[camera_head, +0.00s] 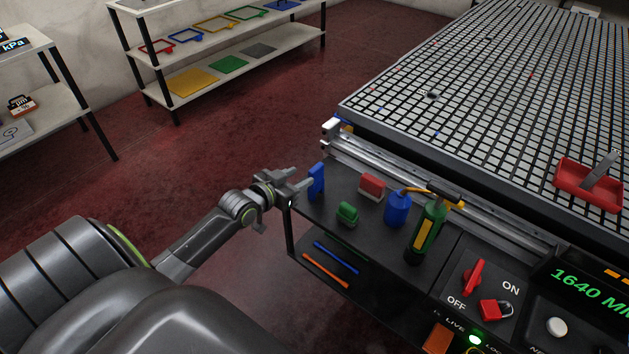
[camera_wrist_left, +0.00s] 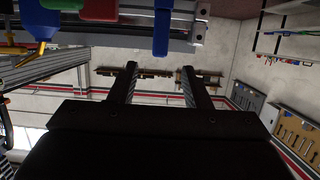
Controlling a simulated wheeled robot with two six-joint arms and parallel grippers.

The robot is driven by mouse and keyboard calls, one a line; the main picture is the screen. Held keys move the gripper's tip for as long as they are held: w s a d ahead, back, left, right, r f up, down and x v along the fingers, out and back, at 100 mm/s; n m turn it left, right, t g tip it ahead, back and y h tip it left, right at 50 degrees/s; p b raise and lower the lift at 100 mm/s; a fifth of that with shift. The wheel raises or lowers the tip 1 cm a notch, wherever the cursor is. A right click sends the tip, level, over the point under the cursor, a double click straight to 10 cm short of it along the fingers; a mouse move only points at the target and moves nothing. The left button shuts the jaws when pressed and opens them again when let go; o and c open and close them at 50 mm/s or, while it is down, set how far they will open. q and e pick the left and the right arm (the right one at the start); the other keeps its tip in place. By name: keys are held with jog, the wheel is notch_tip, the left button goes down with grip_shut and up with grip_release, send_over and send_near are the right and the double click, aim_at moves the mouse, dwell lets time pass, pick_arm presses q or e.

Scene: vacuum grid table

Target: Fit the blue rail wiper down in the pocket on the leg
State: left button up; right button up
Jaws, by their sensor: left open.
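The upright blue piece that looks like the rail wiper (camera_head: 317,181) stands at the left end of the dark side shelf, beside the rail. In the left wrist view the blue piece (camera_wrist_left: 162,28) shows at the top, ahead of the fingers and roughly in line with the gap between them. My left gripper (camera_head: 300,180) is open and empty, just left of the blue piece; the left wrist view shows its two fingers apart (camera_wrist_left: 158,76). I cannot make out the pocket on the leg in either view. My right gripper is not in view.
Open floor lies left.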

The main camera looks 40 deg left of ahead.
aim_at(320, 163)
pick_arm(q)
jog(key=x, duration=1)
jog(key=shift+w, duration=0.1)
grip_shut()
